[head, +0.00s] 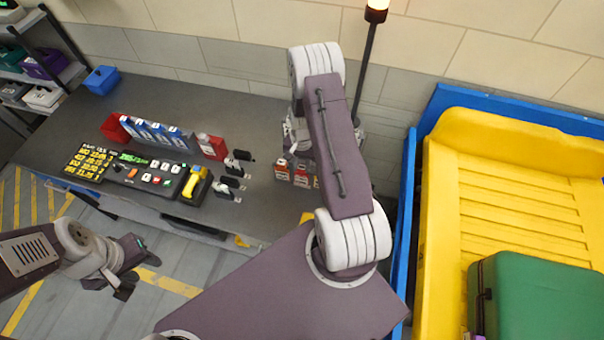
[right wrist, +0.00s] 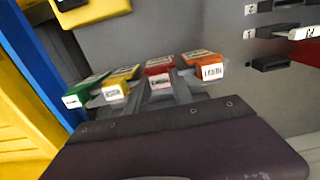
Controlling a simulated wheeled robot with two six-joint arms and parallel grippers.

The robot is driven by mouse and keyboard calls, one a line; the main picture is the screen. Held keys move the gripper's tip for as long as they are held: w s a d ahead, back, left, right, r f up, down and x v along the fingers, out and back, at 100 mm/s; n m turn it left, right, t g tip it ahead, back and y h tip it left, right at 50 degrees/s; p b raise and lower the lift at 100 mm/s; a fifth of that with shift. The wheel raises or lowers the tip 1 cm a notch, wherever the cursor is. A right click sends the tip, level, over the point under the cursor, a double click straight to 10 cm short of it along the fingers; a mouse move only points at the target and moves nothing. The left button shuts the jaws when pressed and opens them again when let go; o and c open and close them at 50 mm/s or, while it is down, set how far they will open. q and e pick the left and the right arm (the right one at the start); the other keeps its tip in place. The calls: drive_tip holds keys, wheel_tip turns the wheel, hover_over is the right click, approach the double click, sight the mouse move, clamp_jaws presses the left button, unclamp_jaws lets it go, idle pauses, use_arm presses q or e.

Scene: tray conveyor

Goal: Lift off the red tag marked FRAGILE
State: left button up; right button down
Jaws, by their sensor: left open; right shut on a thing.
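In the right wrist view a row of coloured tags with white labels shows: a green tag (right wrist: 84,91), a yellow tag (right wrist: 118,82), a red tag (right wrist: 157,69) and an orange tag (right wrist: 203,62). The lettering is too small to read. My right gripper (right wrist: 158,92) has its grey fingers on either side of the red tag and is shut on it. I cannot tell whether the tag is clear of its support. In the head view my own arm hides much of the right gripper. My left gripper (head: 128,268) is open and empty, in front of the counter.
The dark counter (head: 235,97) holds a button panel (head: 150,172), a yellow scanner (head: 193,184), a row of blue packets (head: 158,133) and a blue bin (head: 101,80). A yellow tray (head: 510,215) with a green case (head: 545,300) stands at right. A lamp post (head: 368,55) rises behind my arm.

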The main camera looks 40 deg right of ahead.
drive_tip(key=r+b, duration=0.1)
drive_tip(key=r, duration=0.1)
drive_tip(key=r+b, duration=0.1)
drive_tip(key=r, duration=0.1)
drive_tip(key=a+r+b, duration=0.1)
drive_tip(key=r, duration=0.1)
drive_tip(key=shift+s+r+b, duration=0.3)
drive_tip(key=shift+r+b, duration=0.1)
drive_tip(key=s+a+b, duration=0.7)
drive_tip(key=s+a, duration=0.4)
drive_tip(key=a, duration=0.3)
drive_tip(key=shift+s+a, duration=0.3)
drive_tip(key=shift+s, duration=0.1)
drive_tip(key=shift+r, duration=0.1)
